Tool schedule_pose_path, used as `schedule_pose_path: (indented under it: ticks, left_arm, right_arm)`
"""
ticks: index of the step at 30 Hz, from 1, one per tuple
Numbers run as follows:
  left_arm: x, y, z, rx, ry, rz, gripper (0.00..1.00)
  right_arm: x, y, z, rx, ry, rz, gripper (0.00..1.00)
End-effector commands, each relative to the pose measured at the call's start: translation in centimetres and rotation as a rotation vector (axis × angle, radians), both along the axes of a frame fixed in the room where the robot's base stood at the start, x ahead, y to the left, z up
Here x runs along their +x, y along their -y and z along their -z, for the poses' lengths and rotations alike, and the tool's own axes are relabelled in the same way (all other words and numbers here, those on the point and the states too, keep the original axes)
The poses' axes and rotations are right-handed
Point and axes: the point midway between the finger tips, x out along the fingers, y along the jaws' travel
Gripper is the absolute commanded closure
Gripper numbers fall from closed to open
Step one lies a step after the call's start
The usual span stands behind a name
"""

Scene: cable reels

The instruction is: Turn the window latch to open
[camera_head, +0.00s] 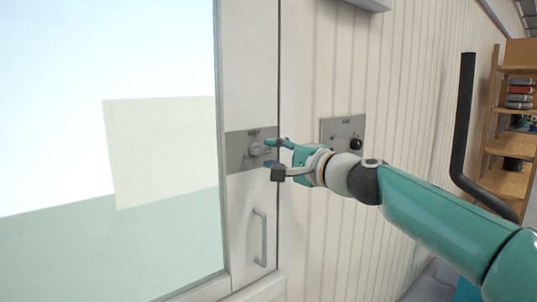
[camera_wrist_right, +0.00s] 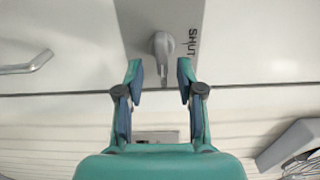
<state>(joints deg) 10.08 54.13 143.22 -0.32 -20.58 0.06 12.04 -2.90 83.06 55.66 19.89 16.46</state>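The window latch (camera_head: 257,149) is a small grey knob with a short lever on a grey plate (camera_head: 238,153) on the white window frame. In the right wrist view the latch (camera_wrist_right: 162,46) has its lever pointing toward my gripper, and the word SHUT is printed on the plate beside it. My right gripper (camera_head: 271,153) is at the latch. In the wrist view its two teal fingers (camera_wrist_right: 159,72) are open, one on each side of the lever's end, with a visible gap on both sides. My left gripper is not in view.
A bar handle (camera_head: 261,238) is on the frame below the latch. A wall panel with a black knob (camera_head: 356,144) is behind my right gripper. A black bent tube (camera_head: 465,120) and a wooden shelf (camera_head: 512,145) stand at the right.

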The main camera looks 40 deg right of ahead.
Motion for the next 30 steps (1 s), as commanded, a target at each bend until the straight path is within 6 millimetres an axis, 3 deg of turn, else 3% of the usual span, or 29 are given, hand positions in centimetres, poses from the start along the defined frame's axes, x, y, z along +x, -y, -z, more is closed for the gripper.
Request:
schedule_pose_path:
  ticks: [9,15,30]
  left_arm:
    - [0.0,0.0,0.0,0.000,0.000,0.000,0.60]
    - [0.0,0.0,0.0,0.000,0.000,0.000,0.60]
    - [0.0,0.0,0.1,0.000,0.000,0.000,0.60]
  right_arm:
    - [-6.5,0.6,0.0,-0.001,0.001,0.004,0.62]
    - [-9.0,0.8,0.1,0.000,0.000,0.002,0.62]
    - [-9.7,0.7,0.1,0.000,-0.001,0.000,0.62]
